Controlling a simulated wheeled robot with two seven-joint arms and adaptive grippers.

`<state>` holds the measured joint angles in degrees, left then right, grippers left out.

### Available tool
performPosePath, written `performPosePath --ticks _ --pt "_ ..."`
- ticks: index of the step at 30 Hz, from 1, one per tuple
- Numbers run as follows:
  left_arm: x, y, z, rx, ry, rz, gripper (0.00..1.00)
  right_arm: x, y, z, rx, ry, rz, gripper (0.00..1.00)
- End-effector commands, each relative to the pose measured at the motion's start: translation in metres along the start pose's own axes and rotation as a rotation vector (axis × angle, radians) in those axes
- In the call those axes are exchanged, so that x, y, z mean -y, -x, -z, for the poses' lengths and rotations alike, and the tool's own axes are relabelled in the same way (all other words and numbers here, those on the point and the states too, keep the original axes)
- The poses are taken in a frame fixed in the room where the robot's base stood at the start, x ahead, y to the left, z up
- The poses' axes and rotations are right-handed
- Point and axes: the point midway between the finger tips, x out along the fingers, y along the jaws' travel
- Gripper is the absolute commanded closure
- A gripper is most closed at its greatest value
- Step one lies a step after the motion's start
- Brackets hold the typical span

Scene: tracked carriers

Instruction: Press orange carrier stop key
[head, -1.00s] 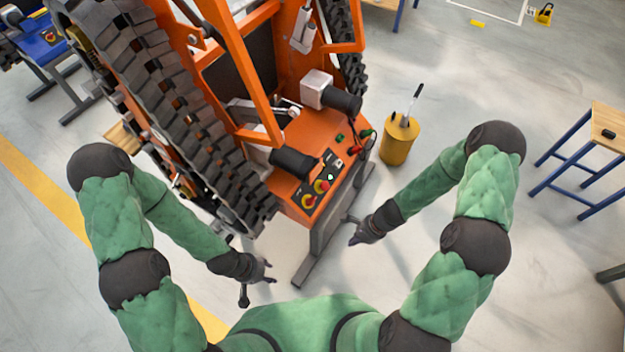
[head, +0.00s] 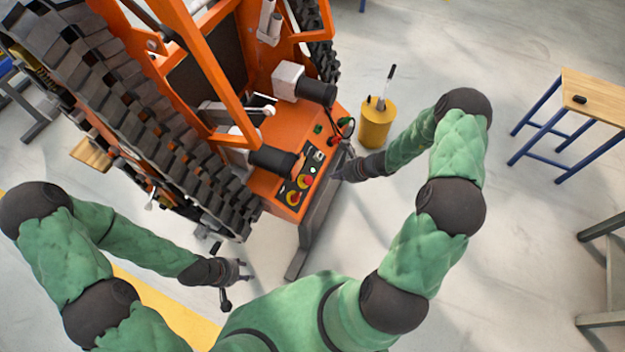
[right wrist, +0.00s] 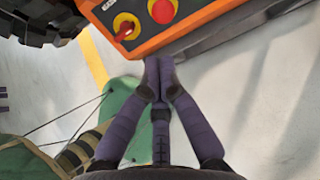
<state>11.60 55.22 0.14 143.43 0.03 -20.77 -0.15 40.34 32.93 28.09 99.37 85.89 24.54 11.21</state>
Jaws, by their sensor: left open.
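The orange carrier (head: 278,190) stands ahead with a sloping control panel at its near end. The panel has a red round button on yellow (head: 304,181) and a second red control on yellow (head: 293,198). In the right wrist view, the round red button (right wrist: 162,11) and the red turn-type switch (right wrist: 126,27) show at the top edge. My right gripper (head: 341,172) is beside the panel's right edge; its fingers (right wrist: 158,68) are together and empty, apart from both controls. My left gripper (head: 244,270) is open and empty, below left of the panel.
Black tracks (head: 150,135) flank the carrier. A yellow drum (head: 376,125) stands right of the carrier. A wooden-topped stool (head: 592,95) is farther right. The floor between is clear.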

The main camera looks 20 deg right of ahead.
Motion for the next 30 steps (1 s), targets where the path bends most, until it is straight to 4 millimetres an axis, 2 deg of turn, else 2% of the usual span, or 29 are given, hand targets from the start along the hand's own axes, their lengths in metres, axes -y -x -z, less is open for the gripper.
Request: performPosePath --ticks 5,21,30 --pt "0.001 -0.003 0.0 0.0 0.0 0.0 0.56 -0.001 -0.01 0.001 0.0 0.002 -0.003 1.0" --pt "0.011 -0.03 0.001 0.0 0.0 0.0 0.56 -0.002 -0.105 0.002 -0.001 0.002 -0.003 1.0" --pt "0.014 -0.04 0.002 0.0 0.0 0.0 0.56 -0.001 -0.137 0.001 -0.001 0.003 -0.002 1.0"
